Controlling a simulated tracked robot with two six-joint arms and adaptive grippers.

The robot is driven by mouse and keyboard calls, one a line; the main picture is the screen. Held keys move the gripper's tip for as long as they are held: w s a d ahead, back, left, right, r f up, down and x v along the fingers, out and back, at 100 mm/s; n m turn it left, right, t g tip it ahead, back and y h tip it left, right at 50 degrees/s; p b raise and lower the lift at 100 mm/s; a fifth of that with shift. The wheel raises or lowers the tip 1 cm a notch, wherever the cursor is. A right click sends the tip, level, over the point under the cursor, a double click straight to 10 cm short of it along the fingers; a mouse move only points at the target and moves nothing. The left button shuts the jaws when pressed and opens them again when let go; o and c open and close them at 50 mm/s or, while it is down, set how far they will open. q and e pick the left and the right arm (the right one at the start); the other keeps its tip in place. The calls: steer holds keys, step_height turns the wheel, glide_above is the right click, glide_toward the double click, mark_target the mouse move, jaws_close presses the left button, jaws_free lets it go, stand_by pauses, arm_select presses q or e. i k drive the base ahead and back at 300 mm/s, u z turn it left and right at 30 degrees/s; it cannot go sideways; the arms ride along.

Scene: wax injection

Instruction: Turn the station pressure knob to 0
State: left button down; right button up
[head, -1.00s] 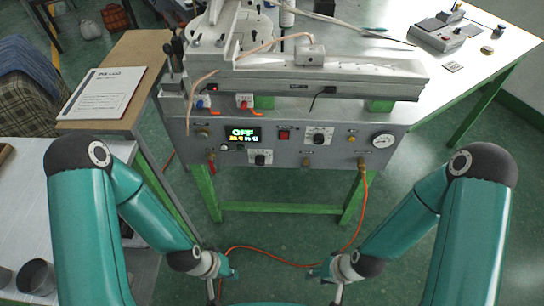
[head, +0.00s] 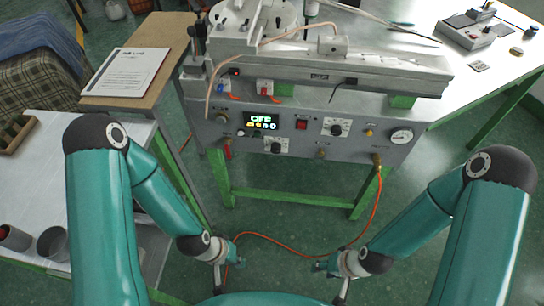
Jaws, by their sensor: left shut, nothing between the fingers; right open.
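The wax injection station's grey front panel (head: 300,151) stands ahead of me. The knob labels and pointer positions are too small to read, so I cannot tell which knob sets pressure. My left gripper (head: 236,251) is shut and empty, low in front of the panel. My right gripper (head: 321,264) is open and empty, also low. Neither touches the panel.
An orange hose (head: 377,205) hangs from the panel and loops across the floor behind the grippers. A wooden side table (head: 165,45) with a printed sheet (head: 128,73) stands at left. A white table (head: 500,70) extends right. Open space lies between the grippers and panel.

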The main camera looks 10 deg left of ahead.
mark_target(275, 147)
steer(key=u, duration=0.05)
steer(key=k, duration=0.45)
steer(key=z, duration=1.1)
steer(key=i, duration=0.15)
steer(key=u, duration=2.8)
steer(key=k, duration=1.25)
steer(key=z, duration=0.65)
steer(key=i, duration=1)
steer(key=z, duration=0.05)
